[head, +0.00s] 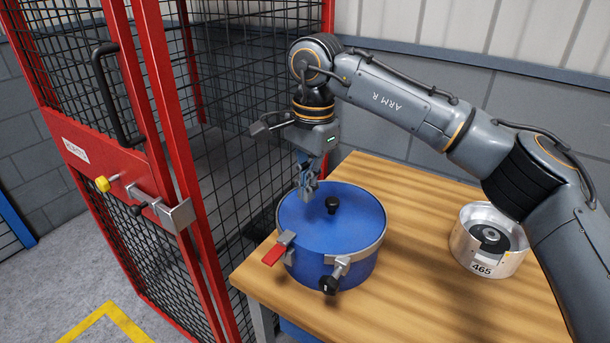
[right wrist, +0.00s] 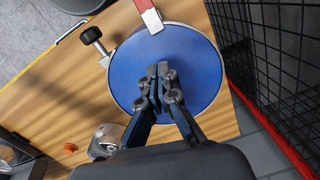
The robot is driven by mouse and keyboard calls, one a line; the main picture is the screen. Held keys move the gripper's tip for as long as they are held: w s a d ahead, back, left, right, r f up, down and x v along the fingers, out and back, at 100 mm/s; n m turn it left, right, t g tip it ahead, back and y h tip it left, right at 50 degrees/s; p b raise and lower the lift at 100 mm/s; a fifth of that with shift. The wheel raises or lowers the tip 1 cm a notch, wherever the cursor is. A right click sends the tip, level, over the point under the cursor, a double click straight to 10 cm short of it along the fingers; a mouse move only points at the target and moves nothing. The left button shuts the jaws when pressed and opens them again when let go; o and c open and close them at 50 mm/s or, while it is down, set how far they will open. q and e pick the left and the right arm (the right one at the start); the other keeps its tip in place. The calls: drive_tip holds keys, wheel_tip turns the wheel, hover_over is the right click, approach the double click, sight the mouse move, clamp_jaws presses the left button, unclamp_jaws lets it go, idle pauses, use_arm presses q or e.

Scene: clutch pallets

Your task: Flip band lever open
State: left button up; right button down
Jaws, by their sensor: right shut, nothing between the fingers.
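A round blue drum (head: 330,240) stands on the wooden table with its blue lid (head: 305,215) on. A metal band (head: 363,252) runs around its rim. The red-handled band lever (head: 274,254) lies against the band at the drum's front left; it also shows at the top of the right wrist view (right wrist: 143,5). A black clamp knob (head: 329,285) sticks out at the front. My right gripper (head: 307,192) points down over the back left of the lid, shut and empty, away from the lever. In the right wrist view its fingertips (right wrist: 162,72) cover the lid's middle.
A silver canister marked 465 (head: 490,245) stands on the right of the table (head: 420,300). A red-framed mesh cage (head: 170,110) with a latched door stands close to the table's left edge. The tabletop between drum and canister is clear.

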sight(290, 235)
wheel_tip(290, 235, down, 6)
drive_tip(key=shift+a+r+p, duration=0.15)
drive_tip(key=shift+p, duration=0.25)
drive_tip(key=shift+s+a+p, duration=0.55)
drive_tip(key=shift+s+a, duration=0.6)
drive_tip(key=shift+a, duration=0.1)
drive_tip(key=shift+s+a+f, duration=0.2)
drive_tip(key=shift+f, duration=0.05)
drive_tip(key=shift+w, duration=0.1)
